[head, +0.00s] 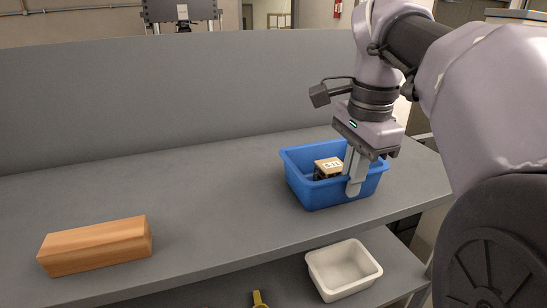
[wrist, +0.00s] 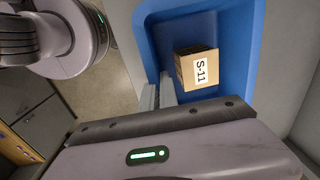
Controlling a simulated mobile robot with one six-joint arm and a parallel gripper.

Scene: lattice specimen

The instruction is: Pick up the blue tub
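The blue tub (head: 312,193) is on the grey worktop near its front right edge, and it appears upright. It also shows in the wrist view (wrist: 238,60). Inside it sits a small cardboard box (wrist: 197,68) labelled S-11, which also shows in the head view (head: 328,167). My gripper (head: 356,180) points down at the tub's near wall. In the wrist view its two fingers (wrist: 158,92) are close together at the tub's rim, with the wall seeming to run between them. The exact contact is partly hidden.
A wooden block (head: 97,245) lies at the left of the worktop (head: 200,210). A white tub (head: 343,282) stands on a lower shelf, with a yellow item (head: 259,299) nearby. A grey panel (head: 150,100) rises behind. The middle of the worktop is clear.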

